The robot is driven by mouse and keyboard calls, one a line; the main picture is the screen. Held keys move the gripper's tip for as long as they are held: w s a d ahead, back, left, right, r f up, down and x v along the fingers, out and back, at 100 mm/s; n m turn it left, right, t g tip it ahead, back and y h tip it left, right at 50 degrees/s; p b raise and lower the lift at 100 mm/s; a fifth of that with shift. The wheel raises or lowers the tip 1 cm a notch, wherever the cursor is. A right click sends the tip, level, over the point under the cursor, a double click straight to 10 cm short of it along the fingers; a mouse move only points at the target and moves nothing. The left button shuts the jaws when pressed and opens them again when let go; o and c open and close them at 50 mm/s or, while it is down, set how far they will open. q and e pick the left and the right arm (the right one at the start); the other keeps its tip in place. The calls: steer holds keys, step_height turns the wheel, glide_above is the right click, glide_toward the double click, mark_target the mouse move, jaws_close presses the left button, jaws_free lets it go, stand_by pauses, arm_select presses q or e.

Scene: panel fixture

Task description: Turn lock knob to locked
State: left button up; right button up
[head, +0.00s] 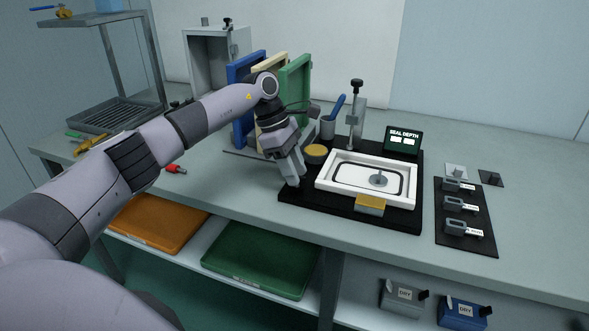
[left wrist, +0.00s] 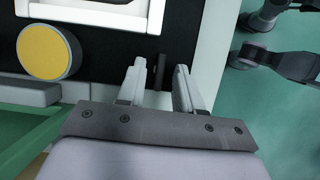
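The panel fixture is a black base plate (head: 400,216) with a white rectangular frame (head: 328,190) on it; the frame's edge also shows in the left wrist view (left wrist: 130,14). My left gripper (head: 291,181) is over the plate's left front corner, pointing down. In the left wrist view its two fingers are open (left wrist: 158,84). A small dark upright bar, apparently the lock knob (left wrist: 160,72), stands between the fingertips, with a gap visible on both sides. In the head view the gripper hides this bar. My right gripper is not identifiable in either view.
A yellow-topped round part (left wrist: 46,51) sits near the gripper. A yellow block (head: 370,204) is at the frame's front. Behind stand a post clamp (head: 355,120), a blue-handled tool in a cup (head: 328,126) and a "SEAL DEPTH" display (head: 404,140). The bench right of the plate holds a small-parts mat (head: 452,238).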

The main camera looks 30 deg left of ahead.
arm_select(q)
steer(key=v, duration=0.7)
steer(key=shift+s+f, duration=0.1)
stand_by(0.4)
